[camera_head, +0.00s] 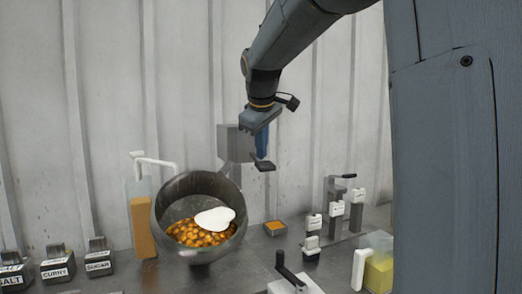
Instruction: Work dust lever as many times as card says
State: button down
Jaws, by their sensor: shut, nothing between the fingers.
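A grey hopper box (234,143) stands behind the tilted steel drum (168,195). A small dark paddle (265,166) sticks out at its right side; I take it for the dust lever, but its label cannot be made out. My gripper (262,154) is shut and empty, pointing down right above the paddle. I cannot tell whether it touches it. The drum holds orange-brown pieces (192,236) with a white flat patch (214,219) over them. No card with a readable number shows; several small white labels on the right are too small to read.
A jar of orange liquid (142,225) with a white spout stands left of the drum. Bins marked SALT (14,276), CURRY (57,269) and SUGAR (98,262) stand far left. A black crank (289,270), an orange-filled tray (275,228) and a yellow container (379,270) are to the right.

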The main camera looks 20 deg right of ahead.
jog(key=shift+s+f, duration=0.15)
jog(key=shift+f, duration=0.05)
jog(key=shift+r+p, duration=1.1)
jog(key=shift+r, duration=0.1)
jog(key=shift+w+r+p, duration=0.25)
jog(key=shift+r+p, duration=0.35)
jog(key=shift+r, duration=0.1)
jog(key=shift+w+r+p, duration=0.25)
jog(key=shift+r+p, duration=0.35)
jog(key=shift+r, duration=0.05)
jog(key=shift+r, duration=0.1)
jog(key=r+p, duration=0.2)
jog(key=w+r+p, duration=0.1)
jog(key=r+p, duration=0.1)
jog(key=shift+w+r+p, duration=0.1)
jog(key=shift+r+p, duration=0.25)
jog(key=shift+p, duration=0.05)
